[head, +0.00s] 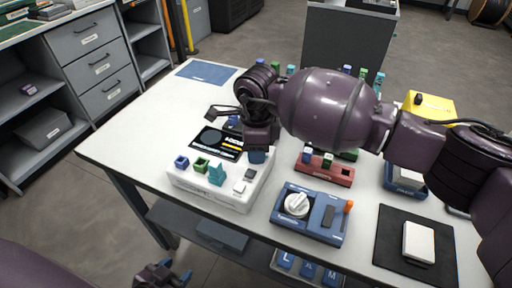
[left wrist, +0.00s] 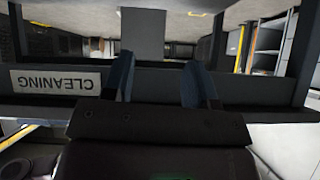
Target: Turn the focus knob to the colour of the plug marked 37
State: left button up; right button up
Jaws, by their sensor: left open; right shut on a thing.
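My right gripper (head: 257,153) reaches over the white splicer (head: 213,194) from the right, its fingers low at the splicer's right side. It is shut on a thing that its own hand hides. The splicer has a dark screen (head: 216,140) and a blue (head: 181,162), a green (head: 200,165) and a teal (head: 216,175) piece along its front. A white round knob (head: 297,205) sits on a blue device to the right; I cannot tell whether it is the focus knob. No number 37 is legible. My left gripper (head: 176,270) is open and empty, below the table's front edge; its spread fingers show in the left wrist view (left wrist: 161,85).
A red block (head: 325,174) holds small coloured plugs; more plugs stand at the back, partly behind my right arm. A black mat (head: 393,257) with a white box (head: 418,241) lies front right. A blue mat (head: 205,72) lies back left. The table's left side is clear.

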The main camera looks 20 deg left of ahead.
jog(key=m+p, duration=0.1)
jog(key=m, duration=0.1)
jog(key=m+p, duration=0.2)
jog(key=shift+r, duration=0.35)
jog(key=m+p, duration=0.1)
jog(key=m, duration=0.1)
jog(key=shift+m, duration=0.4)
jog(key=shift+f+m+p, duration=0.15)
jog(key=shift+m+p, duration=0.5)
jog(key=shift+m, duration=0.15)
jog(key=shift+s+f+m+p, duration=0.1)
jog(key=shift+m+p, duration=0.4)
jog(key=shift+m, duration=0.4)
pick_arm(q)
jog(key=shift+t, duration=0.4)
notch_tip(320, 180, up, 6)
jog(key=shift+f, duration=0.1)
jog(key=shift+s+a+f, duration=0.15)
jog(key=shift+s, duration=0.05)
pick_arm(e)
jog(key=shift+f+m, duration=0.1)
jog(key=shift+m, duration=0.2)
